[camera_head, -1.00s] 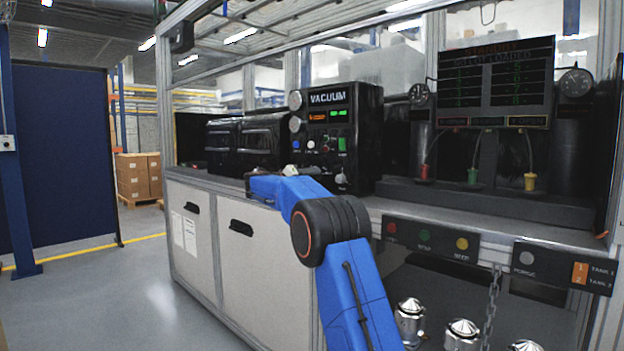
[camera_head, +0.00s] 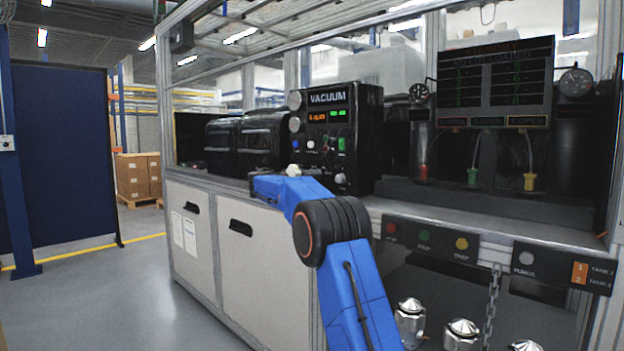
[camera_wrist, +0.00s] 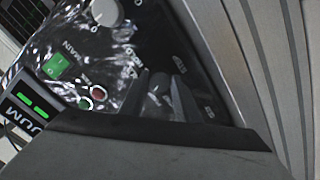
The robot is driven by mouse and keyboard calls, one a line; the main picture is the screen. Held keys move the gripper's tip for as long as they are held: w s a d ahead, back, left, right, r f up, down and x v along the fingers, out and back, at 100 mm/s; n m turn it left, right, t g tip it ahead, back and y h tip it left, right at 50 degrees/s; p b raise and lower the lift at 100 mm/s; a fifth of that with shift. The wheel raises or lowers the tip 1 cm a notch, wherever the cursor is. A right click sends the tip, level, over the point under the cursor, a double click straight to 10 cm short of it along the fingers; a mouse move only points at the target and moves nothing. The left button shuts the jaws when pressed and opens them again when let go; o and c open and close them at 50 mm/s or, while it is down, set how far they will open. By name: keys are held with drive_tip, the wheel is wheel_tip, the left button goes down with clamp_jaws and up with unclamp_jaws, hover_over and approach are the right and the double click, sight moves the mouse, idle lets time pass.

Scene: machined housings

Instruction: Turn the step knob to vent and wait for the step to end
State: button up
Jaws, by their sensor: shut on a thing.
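The vacuum unit (camera_head: 361,118) is a black panel box on the bench, with an orange readout, green lights and several buttons.
A pale knob (camera_wrist: 105,12), a green main switch (camera_wrist: 57,66) and a red button (camera_wrist: 98,92) sit close by on the panel. A status screen (camera_head: 495,85) hangs at the right. Black cases (camera_head: 247,145) stand left of the unit. The floor at left is clear.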

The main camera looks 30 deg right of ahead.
drive_tip(key=n, duration=0.4)
drive_tip(key=shift+n, duration=2.2)
drive_tip(key=o, duration=1)
drive_tip(key=shift+a, duration=0.1)
drive_tip(key=shift+o, duration=0.2)
drive_tip(key=shift+a, duration=0.1)
drive_tip(key=v, duration=1.7)
drive_tip(key=shift+s+a, duration=0.1)
